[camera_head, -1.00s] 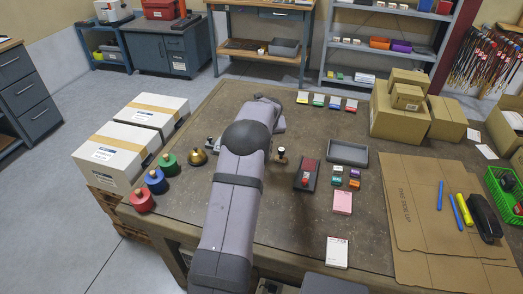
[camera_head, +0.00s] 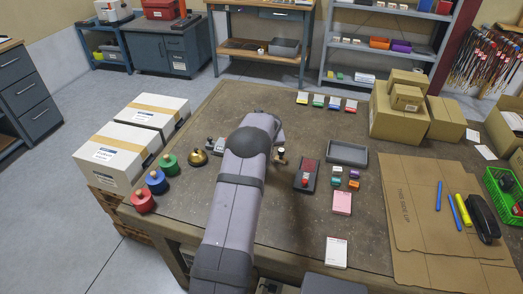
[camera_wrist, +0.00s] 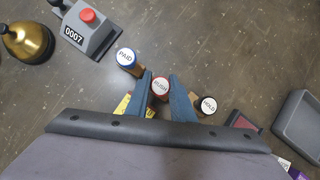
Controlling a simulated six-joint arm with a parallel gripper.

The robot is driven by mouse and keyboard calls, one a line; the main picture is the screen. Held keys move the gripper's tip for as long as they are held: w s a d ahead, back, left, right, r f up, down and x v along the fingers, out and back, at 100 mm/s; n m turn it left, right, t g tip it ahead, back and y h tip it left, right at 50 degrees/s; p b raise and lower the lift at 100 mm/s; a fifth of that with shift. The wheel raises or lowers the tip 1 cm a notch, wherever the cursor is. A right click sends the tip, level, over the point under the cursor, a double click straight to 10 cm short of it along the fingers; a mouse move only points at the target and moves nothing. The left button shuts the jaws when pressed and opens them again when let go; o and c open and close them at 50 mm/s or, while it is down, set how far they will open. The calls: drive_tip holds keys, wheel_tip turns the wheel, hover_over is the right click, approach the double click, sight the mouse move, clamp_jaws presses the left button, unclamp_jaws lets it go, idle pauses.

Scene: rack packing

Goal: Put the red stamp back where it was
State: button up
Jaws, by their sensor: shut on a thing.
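The red stamp (camera_wrist: 160,84), with a round white top marked RUSH and a red rim, stands between the two blue fingers of my gripper (camera_wrist: 161,88) in the wrist view. The fingers are shut on it. A blue-rimmed PAID stamp (camera_wrist: 126,58) is to its left and a black-rimmed HOLD stamp (camera_wrist: 207,104) to its right. The three form a rough row. I cannot tell whether the red stamp's base touches the table. In the head view my arm hides the gripper and the red stamp; the HOLD stamp (camera_head: 280,154) shows just right of the arm.
A numbering machine (camera_wrist: 85,35) marked 0007 and a brass bell (camera_wrist: 27,38) stand left of the stamps. A dark-framed red pad (camera_head: 310,166) and a grey tray (camera_head: 347,153) lie to the right. Yellow pieces (camera_wrist: 122,107) show beside the fingers. Table beyond the stamps is clear.

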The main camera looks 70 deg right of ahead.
drive_tip(key=shift+f, duration=0.15)
drive_tip(key=o, duration=0.8)
drive_tip(key=shift+o, duration=0.2)
drive_tip(key=shift+r, duration=0.35)
drive_tip(key=b+v, duration=0.1)
drive_tip(key=v, duration=1)
drive_tip(key=shift+a+r+b, duration=0.25)
drive_tip(key=shift+r+b, duration=0.05)
drive_tip(key=shift+s, duration=0.1)
